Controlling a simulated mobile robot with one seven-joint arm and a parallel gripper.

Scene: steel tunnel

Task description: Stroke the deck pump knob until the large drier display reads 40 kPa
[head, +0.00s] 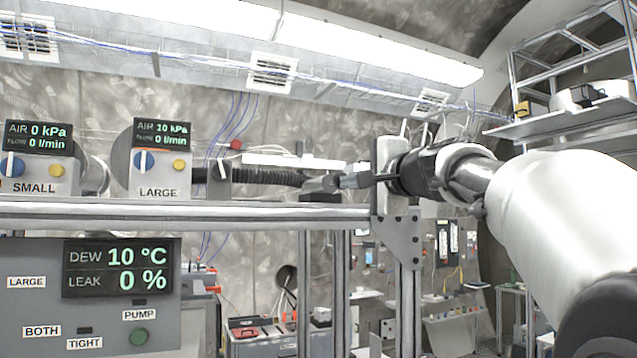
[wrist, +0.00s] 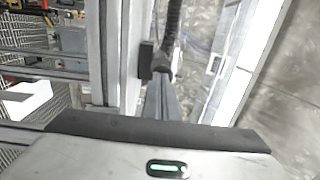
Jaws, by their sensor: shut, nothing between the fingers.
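My gripper (head: 343,182) reaches in from the right, just above the deck (head: 250,211). Its fingers are shut and empty. Their tips are close to a small grey piece (head: 318,184) over a dark block (head: 320,197), which looks like the deck pump and its knob. I cannot tell whether they touch. In the wrist view, my fingers (wrist: 165,90) point at the dark block (wrist: 146,60), and the knob is not clear.
A black ribbed hose (head: 265,176) runs along the deck to the pump. The SMALL box (head: 38,175) with a display at 0 kPa stands left. A lower panel (head: 100,315) shows DEW 10 °C and LEAK 0 %.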

